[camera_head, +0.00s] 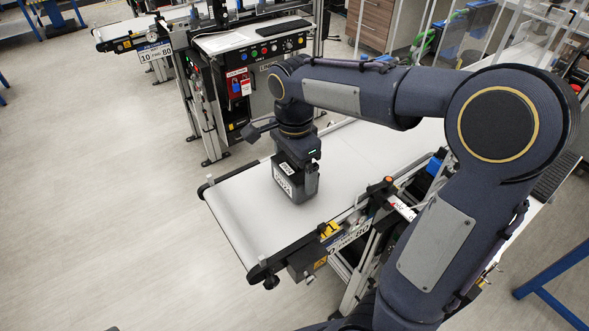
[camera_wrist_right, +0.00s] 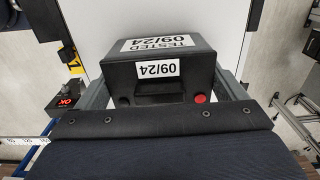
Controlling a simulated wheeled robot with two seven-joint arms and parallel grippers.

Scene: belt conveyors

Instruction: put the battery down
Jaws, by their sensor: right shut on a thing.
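The battery (camera_head: 287,184) is a dark box with white labels, on or just above the white belt near the conveyor's left end; I cannot tell if it touches the belt. My right gripper (camera_head: 312,178) reaches down from above and is shut on it. In the right wrist view the battery (camera_wrist_right: 160,62) shows "TESTED 09/24" labels and a red terminal, with the fingers of my right gripper (camera_wrist_right: 160,100) at its two sides. The conveyor belt (camera_head: 240,217) lies under it. My left gripper is not in view.
A control box with a small lit display (camera_wrist_right: 68,101) stands beside the belt in the right wrist view. A second conveyor with a control panel (camera_head: 258,45) stands behind. The belt's left end around the battery is clear. A blue frame (camera_head: 555,285) stands at the right.

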